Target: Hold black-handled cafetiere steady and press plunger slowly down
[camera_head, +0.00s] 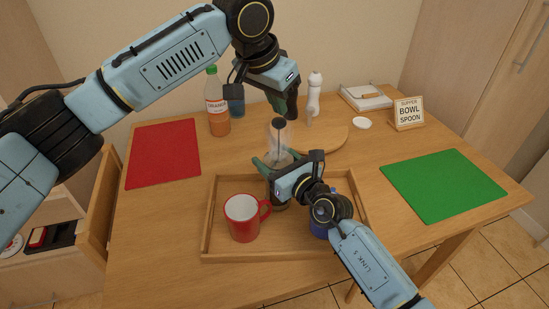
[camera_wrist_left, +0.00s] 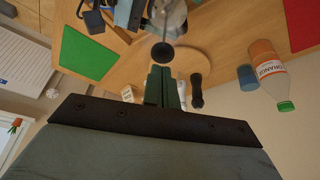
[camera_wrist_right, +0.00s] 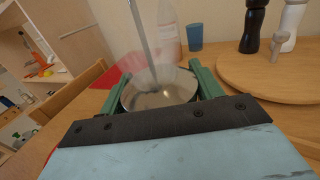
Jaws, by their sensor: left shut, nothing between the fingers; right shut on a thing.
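The cafetiere (camera_head: 279,145) is upright on the wooden tray, a clear glass body with its plunger rod raised and a dark knob (camera_wrist_left: 162,53) on top. Its handle and base are mostly hidden by my right gripper. My right gripper (camera_head: 267,168) is shut on the glass body; its green fingers (camera_wrist_right: 158,92) lie on either side of the glass in the right wrist view. My left gripper (camera_head: 281,106) is shut and empty, with its fingertips close above the knob. In the left wrist view its closed fingers (camera_wrist_left: 160,78) point at the knob; I cannot tell whether they touch.
The tray (camera_head: 214,205) also holds a red mug (camera_head: 243,218) and a blue item (camera_head: 320,229). Behind are a juice bottle (camera_head: 217,105), a blue cup (camera_head: 237,107), a round board (camera_head: 330,140) and a white mill (camera_head: 313,95). Red (camera_head: 164,152) and green (camera_head: 443,184) mats are clear.

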